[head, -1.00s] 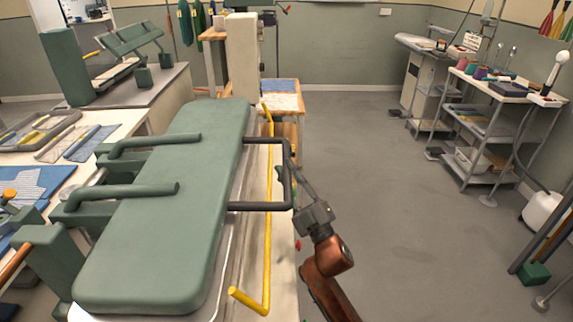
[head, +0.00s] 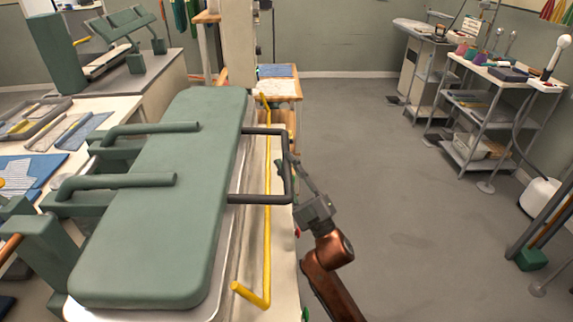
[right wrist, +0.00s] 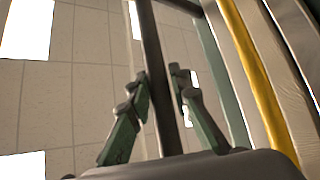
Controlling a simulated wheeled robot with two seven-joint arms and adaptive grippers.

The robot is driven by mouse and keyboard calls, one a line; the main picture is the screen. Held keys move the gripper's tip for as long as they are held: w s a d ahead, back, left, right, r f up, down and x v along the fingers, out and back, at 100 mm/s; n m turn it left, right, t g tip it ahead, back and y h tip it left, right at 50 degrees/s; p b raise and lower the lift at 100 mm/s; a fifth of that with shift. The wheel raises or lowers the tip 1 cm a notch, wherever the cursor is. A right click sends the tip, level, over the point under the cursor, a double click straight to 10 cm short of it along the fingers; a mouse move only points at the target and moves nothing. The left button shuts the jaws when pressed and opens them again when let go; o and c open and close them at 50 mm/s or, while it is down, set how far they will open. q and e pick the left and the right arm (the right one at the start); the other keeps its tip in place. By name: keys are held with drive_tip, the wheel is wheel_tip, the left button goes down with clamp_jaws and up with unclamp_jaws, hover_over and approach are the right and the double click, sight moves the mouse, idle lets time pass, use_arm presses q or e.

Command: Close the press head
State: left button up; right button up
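The green padded press head (head: 165,190) lies low and nearly flat over a pale, silver-edged bed (head: 232,250) in the head view. A dark U-shaped handle (head: 262,199) sticks out from its right side. My right gripper (head: 290,168) is at the handle's outer bar. In the right wrist view the dark bar (right wrist: 153,60) runs between its two fingers (right wrist: 158,85), which are drawn in close around it. Whether both pads touch the bar is hard to see. My left gripper is out of view.
A yellow rail (head: 267,215) runs along the bed's right side, close to my right gripper. A table with trays and cloths (head: 70,130) stands at the left. A shelf trolley (head: 480,105) stands at the right. The grey floor between is clear.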

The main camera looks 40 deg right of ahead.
drive_tip(key=o, duration=0.4)
drive_tip(key=shift+w+f, duration=0.3)
drive_tip(key=shift+f, duration=0.35)
drive_tip(key=shift+o, duration=0.2)
drive_tip(key=shift+r, duration=0.15)
drive_tip(key=shift+s+r, duration=0.1)
drive_tip(key=v, duration=1.2)
